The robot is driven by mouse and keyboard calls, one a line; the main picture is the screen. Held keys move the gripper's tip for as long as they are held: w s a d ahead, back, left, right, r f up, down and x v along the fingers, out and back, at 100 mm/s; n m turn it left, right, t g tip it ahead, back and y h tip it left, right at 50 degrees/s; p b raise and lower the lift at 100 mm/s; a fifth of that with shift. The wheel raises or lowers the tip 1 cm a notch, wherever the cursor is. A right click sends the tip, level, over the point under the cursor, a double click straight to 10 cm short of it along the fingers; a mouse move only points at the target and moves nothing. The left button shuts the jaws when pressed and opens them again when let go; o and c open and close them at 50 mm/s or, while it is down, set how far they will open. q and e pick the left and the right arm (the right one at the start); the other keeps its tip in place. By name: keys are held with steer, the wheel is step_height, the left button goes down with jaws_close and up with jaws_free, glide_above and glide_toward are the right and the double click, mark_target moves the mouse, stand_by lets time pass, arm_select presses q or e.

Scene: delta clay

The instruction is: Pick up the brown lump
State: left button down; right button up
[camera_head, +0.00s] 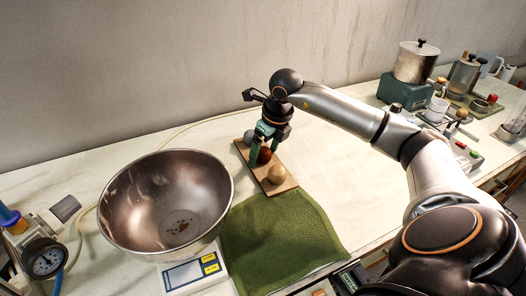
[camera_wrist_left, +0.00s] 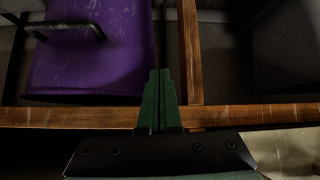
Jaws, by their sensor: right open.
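The brown lump (camera_head: 264,156) is a reddish-brown ball in the middle of a wooden board (camera_head: 288,185). A grey lump (camera_head: 248,137) sits behind it and a tan lump (camera_head: 277,174) in front of it on the same board. My right gripper (camera_head: 261,150) is open and points down at the brown lump, with its green fingers low beside it. The fingers and wrist partly cover the lump; I cannot tell whether they touch it. My left gripper (camera_wrist_left: 158,90) shows only in the left wrist view, with its green fingers together and nothing between them.
A large metal bowl (camera_head: 165,200) stands on a scale (camera_head: 195,272) left of the board. A green cloth (camera_head: 278,240) lies in front. A gauge (camera_head: 44,258) is at the left edge. Pots (camera_head: 415,62) stand back right. In the left wrist view are a purple surface (camera_wrist_left: 90,55) and wooden beams (camera_wrist_left: 50,116).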

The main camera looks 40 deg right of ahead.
jaws_close()
stand_by(0.8)
